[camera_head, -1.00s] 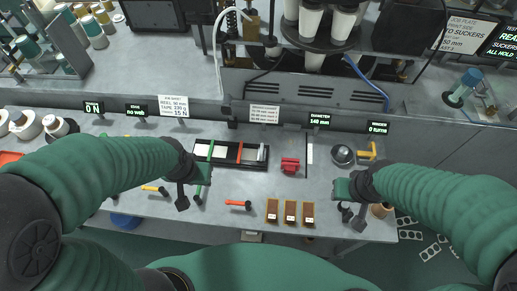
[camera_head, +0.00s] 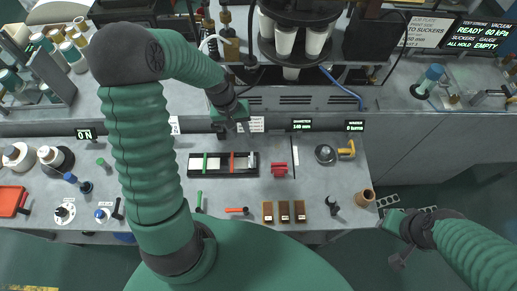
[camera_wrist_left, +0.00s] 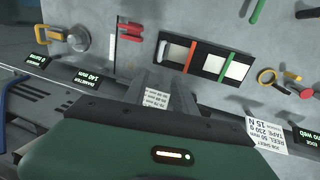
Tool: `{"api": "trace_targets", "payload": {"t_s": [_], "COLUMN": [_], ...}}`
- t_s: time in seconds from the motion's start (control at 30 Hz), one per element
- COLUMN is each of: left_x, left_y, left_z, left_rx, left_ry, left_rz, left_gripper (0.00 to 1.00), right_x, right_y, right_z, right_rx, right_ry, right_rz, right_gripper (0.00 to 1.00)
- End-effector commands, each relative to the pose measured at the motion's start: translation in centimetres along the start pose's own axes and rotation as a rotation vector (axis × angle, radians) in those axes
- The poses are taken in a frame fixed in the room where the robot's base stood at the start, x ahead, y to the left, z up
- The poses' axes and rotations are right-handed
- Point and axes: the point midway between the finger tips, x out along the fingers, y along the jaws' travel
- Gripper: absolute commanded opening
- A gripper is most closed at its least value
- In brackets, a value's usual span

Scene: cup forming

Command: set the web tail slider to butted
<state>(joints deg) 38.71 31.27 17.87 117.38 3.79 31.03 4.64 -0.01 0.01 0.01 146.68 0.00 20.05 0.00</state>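A long black tray (camera_head: 215,174) lies on the grey bench, with white strips, a green bar (camera_head: 205,162), a red bar (camera_head: 231,162) and a pale block at its right end. The left wrist view shows the tray (camera_wrist_left: 205,78) with its red bar (camera_wrist_left: 190,56) and green bar (camera_wrist_left: 231,62). No slider is legibly marked as web tail. My left gripper (camera_head: 234,122) is above the bench's back edge, beyond the tray and apart from it. Its fingers (camera_wrist_left: 163,92) look spread and empty, with a card showing between them. My right gripper (camera_head: 398,258) hangs off the bench's right front; its fingers are unclear.
A red fixture (camera_head: 279,170), a round metal knob (camera_head: 325,153) and a yellow handle (camera_head: 346,148) stand right of the tray. Brown blocks (camera_head: 284,212) and an orange-handled tool (camera_head: 237,210) lie in front. A machine with white cups (camera_head: 285,40) rises behind.

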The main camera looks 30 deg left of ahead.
Motion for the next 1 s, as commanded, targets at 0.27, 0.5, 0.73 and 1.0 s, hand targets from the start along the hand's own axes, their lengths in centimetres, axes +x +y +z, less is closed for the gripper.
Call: {"api": "trace_targets", "payload": {"t_s": [0.27,0.5,0.73,1.0], "left_x": [6.8,12.7,15.5,15.7], "left_y": [-0.1,-0.1,-0.2,-0.1], "left_z": [0.1,0.2,0.1,0.0], "left_rx": [0.001,0.001,0.002,0.002], "left_ry": [-0.009,-0.006,-0.002,0.0], "left_rz": [0.002,0.001,0.0,0.0], "left_gripper": [0.33,0.33,0.33,0.31], "right_x": [-1.4,-2.6,-3.0,-3.0], "right_y": [0.0,0.0,0.0,0.0], "right_z": [-0.3,-0.6,-0.7,-0.7], "right_rx": [0.0,0.0,0.0,0.0], "right_ry": [0.0,0.0,0.0,0.0], "right_rz": [0.0,0.0,0.0,0.0], "right_gripper": [0.36,0.36,0.36,0.36]}}
